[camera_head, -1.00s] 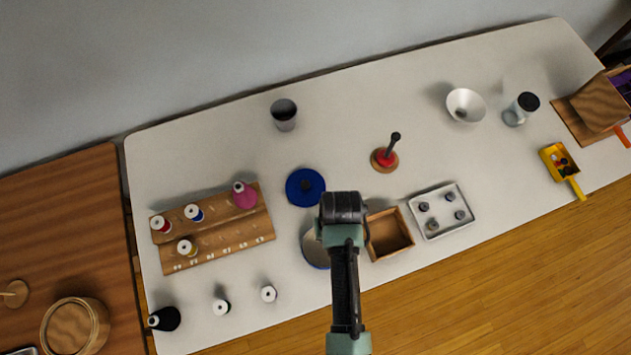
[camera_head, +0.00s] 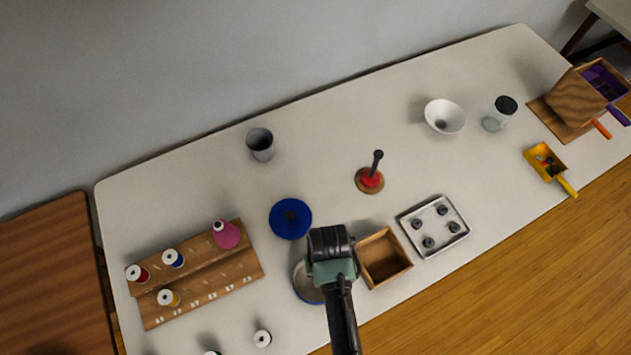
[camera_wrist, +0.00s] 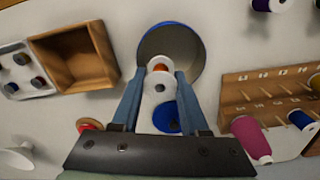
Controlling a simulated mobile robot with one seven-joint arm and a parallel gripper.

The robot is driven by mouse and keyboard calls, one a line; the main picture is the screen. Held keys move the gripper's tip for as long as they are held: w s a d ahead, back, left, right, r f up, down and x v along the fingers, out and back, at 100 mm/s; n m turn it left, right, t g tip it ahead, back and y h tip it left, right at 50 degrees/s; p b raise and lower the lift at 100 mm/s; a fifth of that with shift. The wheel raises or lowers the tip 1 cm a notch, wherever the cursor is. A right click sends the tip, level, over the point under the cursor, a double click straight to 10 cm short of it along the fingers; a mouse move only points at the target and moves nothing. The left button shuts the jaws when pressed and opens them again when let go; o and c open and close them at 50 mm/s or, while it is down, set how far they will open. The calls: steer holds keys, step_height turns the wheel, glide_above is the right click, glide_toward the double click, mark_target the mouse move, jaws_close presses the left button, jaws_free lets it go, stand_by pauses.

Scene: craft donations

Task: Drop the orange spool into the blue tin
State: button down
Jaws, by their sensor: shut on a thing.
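My gripper (camera_wrist: 157,88) is shut on the orange spool (camera_wrist: 160,68), whose white end and a bit of orange show between the fingertips in the wrist view. The open blue tin (camera_wrist: 196,45), round with a blue rim and a pale inside, lies just beyond the fingertips there. The spool overlaps the near part of the tin's opening in that picture; its height above the tin is hard to tell. In the head view my gripper (camera_head: 330,243) hides its fingers and the spool, and covers part of the tin (camera_head: 301,288).
A blue lid (camera_head: 291,218) lies behind the tin. A wooden box (camera_head: 383,258) stands close to the tin's right, beside a metal tray (camera_head: 434,226). A spool rack (camera_head: 215,280) is at left. The table's back middle is mostly clear.

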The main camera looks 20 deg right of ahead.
steer(key=shift+c, duration=1.7)
jaws_free()
steer(key=shift+r, duration=0.1)
step_height(320, 180, up, 13)
steer(key=shift+w, duration=0.1)
